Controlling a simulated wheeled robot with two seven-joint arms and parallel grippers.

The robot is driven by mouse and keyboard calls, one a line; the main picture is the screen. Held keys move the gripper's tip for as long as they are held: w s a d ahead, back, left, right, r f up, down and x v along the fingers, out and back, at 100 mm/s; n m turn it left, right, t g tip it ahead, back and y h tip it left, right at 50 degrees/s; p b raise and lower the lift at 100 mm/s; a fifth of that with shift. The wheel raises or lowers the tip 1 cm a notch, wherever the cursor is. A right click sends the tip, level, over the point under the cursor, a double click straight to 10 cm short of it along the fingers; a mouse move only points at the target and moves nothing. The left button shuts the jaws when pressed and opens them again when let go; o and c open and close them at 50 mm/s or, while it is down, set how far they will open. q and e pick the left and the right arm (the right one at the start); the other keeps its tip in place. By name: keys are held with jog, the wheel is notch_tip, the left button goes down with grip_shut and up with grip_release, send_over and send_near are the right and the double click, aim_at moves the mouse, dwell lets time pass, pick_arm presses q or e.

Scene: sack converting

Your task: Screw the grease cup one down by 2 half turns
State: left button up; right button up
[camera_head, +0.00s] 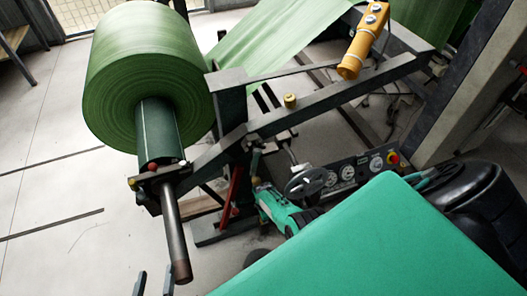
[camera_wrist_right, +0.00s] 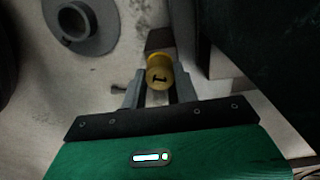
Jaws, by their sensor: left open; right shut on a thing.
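The yellow grease cup (camera_wrist_right: 158,76) with a dark mark like a 1 on its end face sits between the fingertips of my right gripper (camera_wrist_right: 160,90) in the right wrist view. The gripper is shut on it. In the head view my right gripper's green housing (camera_head: 279,212) shows low at the frame, beside the handwheel; the cup is small and partly hidden there. My left gripper (camera_head: 154,284) is open and empty at the bottom edge, its two dark fingers apart, over bare floor. A similar yellow cup (camera_head: 290,100) stands on the dark beam.
A large green roll (camera_head: 145,75) sits on a shaft (camera_head: 177,240) that sticks out at left. A handwheel (camera_head: 305,182) and gauge panel (camera_head: 357,168) stand close to my right gripper. A yellow pendant (camera_head: 362,42) rests above the beam. The floor at left is clear.

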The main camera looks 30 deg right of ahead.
dwell(0.3)
jog(key=o, duration=1)
pick_arm(q)
jog(key=shift+r, duration=0.1)
pick_arm(e)
jog(key=shift+r, duration=0.15)
